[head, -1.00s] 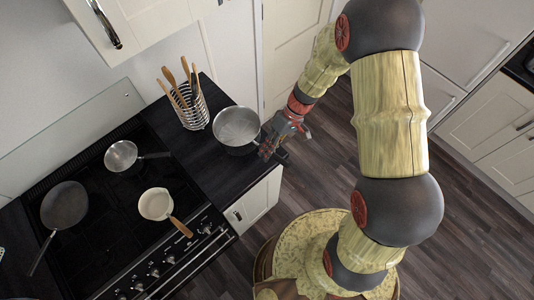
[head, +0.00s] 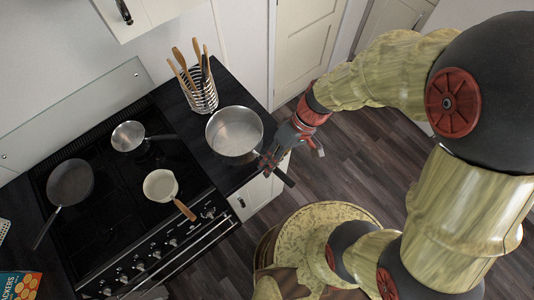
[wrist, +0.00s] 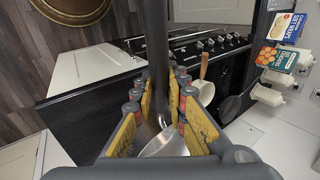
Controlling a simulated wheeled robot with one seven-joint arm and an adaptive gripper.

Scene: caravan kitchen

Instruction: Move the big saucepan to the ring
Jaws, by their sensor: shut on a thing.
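The big saucepan (head: 235,130) is a wide steel pan with a dark handle. In the head view it appears to hang above the black worktop right of the hob, roughly level. My gripper (head: 270,164) is shut on its handle, at the lower right of the pan. In the wrist view the dark handle (wrist: 155,60) runs between the yellow-padded fingers, with part of the pan (wrist: 165,146) below. The black hob (head: 97,205) lies to the left. Its rings are hard to make out.
On the hob stand a small steel saucepan (head: 128,136), a cream pan with a wooden handle (head: 160,186) and a dark frying pan (head: 70,182). A wire utensil holder (head: 203,97) stands behind the big saucepan. A crackers box (head: 20,285) is at lower left.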

